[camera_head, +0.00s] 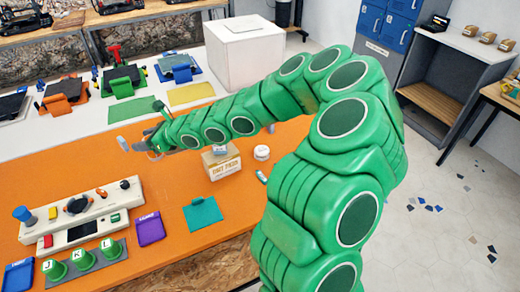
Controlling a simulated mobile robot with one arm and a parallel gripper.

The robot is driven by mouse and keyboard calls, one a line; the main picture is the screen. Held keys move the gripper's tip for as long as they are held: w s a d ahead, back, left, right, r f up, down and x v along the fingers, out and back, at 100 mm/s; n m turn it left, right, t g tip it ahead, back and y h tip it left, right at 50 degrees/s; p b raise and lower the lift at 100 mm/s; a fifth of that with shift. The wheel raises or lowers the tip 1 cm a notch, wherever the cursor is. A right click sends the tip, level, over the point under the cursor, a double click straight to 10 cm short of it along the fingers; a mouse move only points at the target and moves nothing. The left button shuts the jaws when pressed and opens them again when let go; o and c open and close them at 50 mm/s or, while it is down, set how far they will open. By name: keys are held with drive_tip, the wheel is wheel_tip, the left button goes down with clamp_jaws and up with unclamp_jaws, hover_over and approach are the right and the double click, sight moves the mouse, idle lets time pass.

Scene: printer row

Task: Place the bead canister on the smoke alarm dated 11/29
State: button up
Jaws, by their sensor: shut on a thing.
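My green arm reaches across the orange bench top to the left, and my gripper (138,146) is above the far part of the orange surface. It is shut on a small pale grey-white object (123,144), which sticks out on the left. It may be the bead canister, but it is too small to tell. A round white disc (261,153), like a smoke alarm, sits on the orange surface right of a labelled cardboard box (224,167), well to the right of my gripper. No 11/29 date is readable. My arm hides part of the bench behind it.
A grey-white control panel (82,213) with knobs stands at the left front, with several green cups (83,256) before it. Purple (150,229) and teal (203,214) items lie nearby. A white box (245,52) and several coloured devices stand on the white strip behind.

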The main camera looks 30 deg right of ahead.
drive_tip(key=shift+r, duration=0.65)
drive_tip(key=shift+w+d+r, duration=0.15)
drive_tip(key=shift+d+r, duration=0.25)
drive_tip(key=shift+r, duration=0.25)
drive_tip(key=w+d+m+t+h, duration=0.2)
drive_tip(key=d+m+t, duration=0.1)
drive_tip(key=d, duration=1.5)
drive_tip(key=m+t+h, duration=0.1)
drive_tip(key=m+h, duration=0.2)
hover_over(259, 147)
drive_tip(key=shift+a+f, duration=0.1)
drive_tip(key=shift+f, duration=6.4)
drive_tip(key=shift+f, duration=0.15)
drive_tip(key=o, duration=1.1)
drive_tip(key=shift+n, duration=0.3)
